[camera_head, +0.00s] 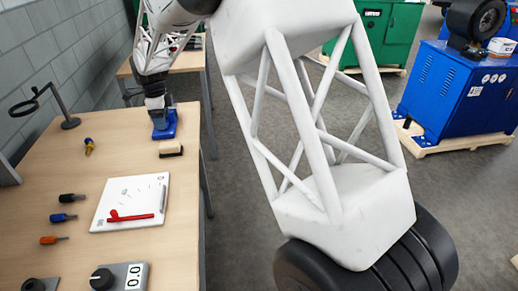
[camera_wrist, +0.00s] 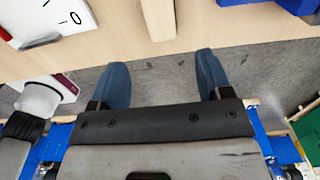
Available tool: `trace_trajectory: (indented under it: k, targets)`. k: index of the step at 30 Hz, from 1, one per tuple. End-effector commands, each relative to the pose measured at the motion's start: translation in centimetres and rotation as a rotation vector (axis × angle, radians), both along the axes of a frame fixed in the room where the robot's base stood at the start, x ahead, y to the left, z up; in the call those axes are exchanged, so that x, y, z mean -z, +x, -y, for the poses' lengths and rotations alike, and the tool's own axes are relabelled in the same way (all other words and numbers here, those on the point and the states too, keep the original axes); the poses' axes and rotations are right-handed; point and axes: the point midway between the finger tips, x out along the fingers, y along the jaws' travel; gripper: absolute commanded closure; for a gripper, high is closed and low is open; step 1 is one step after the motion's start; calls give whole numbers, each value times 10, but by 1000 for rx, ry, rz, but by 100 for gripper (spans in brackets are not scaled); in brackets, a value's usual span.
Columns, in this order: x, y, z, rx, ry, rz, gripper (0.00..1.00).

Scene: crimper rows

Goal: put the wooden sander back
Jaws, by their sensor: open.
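The wooden sander (camera_head: 171,149) is a small pale wood block with a dark side. It lies on the table near its right edge, beyond the white board. In the wrist view the sander (camera_wrist: 158,18) is at the top, ahead of my gripper (camera_wrist: 161,72) and apart from it. The two blue fingers are spread, with only grey floor seen between them. The white board (camera_head: 101,217) has dark outlines on it and a red tool (camera_head: 130,216). In the wrist view part of the board (camera_wrist: 28,16) is at the top left.
A blue object (camera_head: 165,127) stands just beyond the sander. Several small tools, including an orange-handled one (camera_head: 50,240), lie left of the board. A box with a dial (camera_head: 119,277) is at the near edge. The wooden table (camera_head: 180,215) ends right of the sander, with floor beyond.

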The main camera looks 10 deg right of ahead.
Motion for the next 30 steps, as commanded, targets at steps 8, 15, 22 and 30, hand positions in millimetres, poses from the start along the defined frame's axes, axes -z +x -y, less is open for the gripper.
trace_trajectory:
  k: [8, 15, 22, 30]
  targets:
    - [-10, -5, 12, -27, 2, 6, 28]
    - [-39, -29, 53, -136, 7, 23, 28]
    - [-72, -67, 107, -292, 8, 46, 28]
    - [-105, -119, 166, -480, 2, 79, 28]
